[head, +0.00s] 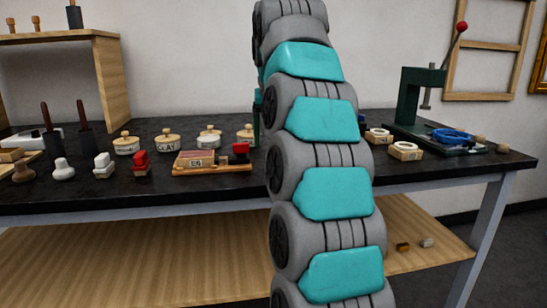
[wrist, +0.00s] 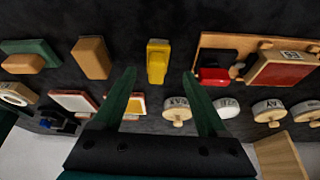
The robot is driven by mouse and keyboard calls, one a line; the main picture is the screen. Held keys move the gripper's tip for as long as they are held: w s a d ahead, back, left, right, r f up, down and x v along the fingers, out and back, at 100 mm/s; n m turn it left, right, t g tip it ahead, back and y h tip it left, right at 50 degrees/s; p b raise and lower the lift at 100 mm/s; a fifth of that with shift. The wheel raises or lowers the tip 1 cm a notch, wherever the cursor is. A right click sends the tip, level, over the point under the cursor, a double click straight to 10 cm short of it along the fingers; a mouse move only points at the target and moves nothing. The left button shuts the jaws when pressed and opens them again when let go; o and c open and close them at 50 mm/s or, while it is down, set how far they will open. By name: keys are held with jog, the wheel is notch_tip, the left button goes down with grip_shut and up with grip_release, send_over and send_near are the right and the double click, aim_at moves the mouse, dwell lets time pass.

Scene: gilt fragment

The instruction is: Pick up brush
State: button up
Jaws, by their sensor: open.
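In the wrist view my gripper (wrist: 159,73) is open and empty. Its two dark green fingers point towards a small yellow block-like object (wrist: 158,60) on the dark tabletop, which lies between and just beyond the fingertips. I cannot tell for sure whether this yellow object is the brush; no bristles show clearly. A plain wooden block (wrist: 92,57) lies to its left, and a green and wooden piece (wrist: 30,55) farther left. In the head view my arm hides the gripper and the yellow object.
A wooden tray (wrist: 215,41) with a red-topped piece and a boxy block is right of the gripper. Several labelled round-lidded pots (head: 168,141) stand on the dark bench (head: 80,193). A green press (head: 409,100) stands at the right. Knobbed stamps (head: 62,170) sit at the left.

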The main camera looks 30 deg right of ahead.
jog(key=shift+d+x, duration=0.1)
jog(key=shift+x, duration=1)
jog(key=shift+d+x, duration=0.15)
jog(key=shift+x, duration=1)
grip_shut()
